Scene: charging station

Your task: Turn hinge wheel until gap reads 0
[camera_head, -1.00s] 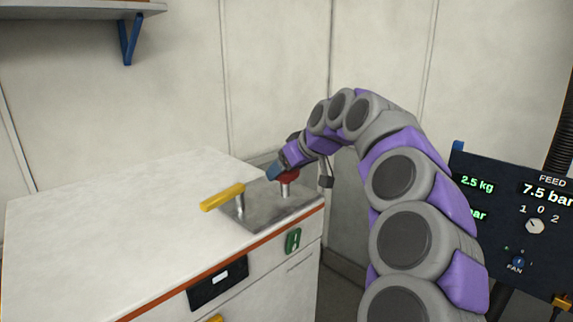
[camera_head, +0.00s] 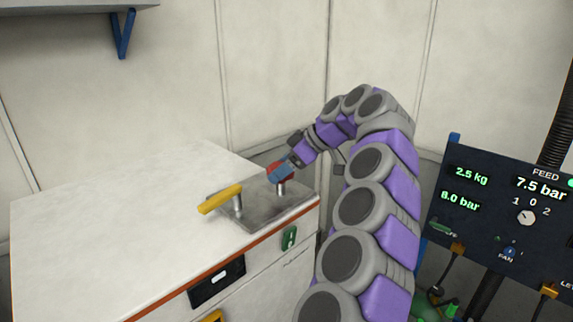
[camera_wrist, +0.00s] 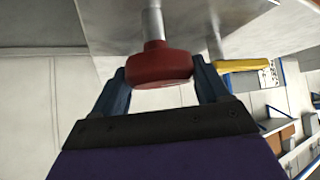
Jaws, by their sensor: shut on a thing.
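A red round knob (camera_head: 274,169) stands on a short metal post on a steel plate (camera_head: 262,207) at the right end of the white counter. The knob also fills the centre of the wrist view (camera_wrist: 158,69). My gripper (camera_head: 279,173) has its blue fingers on both sides of the knob and is shut on it. Beside it, a yellow lever (camera_head: 220,198) sits on its own post; it also shows in the wrist view (camera_wrist: 243,65). I cannot tell which part is the hinge wheel. A small black display (camera_head: 217,283) is on the cabinet front; its reading is illegible.
A dark panel (camera_head: 500,215) at the right shows 2.5 kg, 8.0 bar and FEED 7.5 bar. A green handle (camera_head: 289,238) is on the cabinet front. A shelf (camera_head: 70,5) hangs at upper left.

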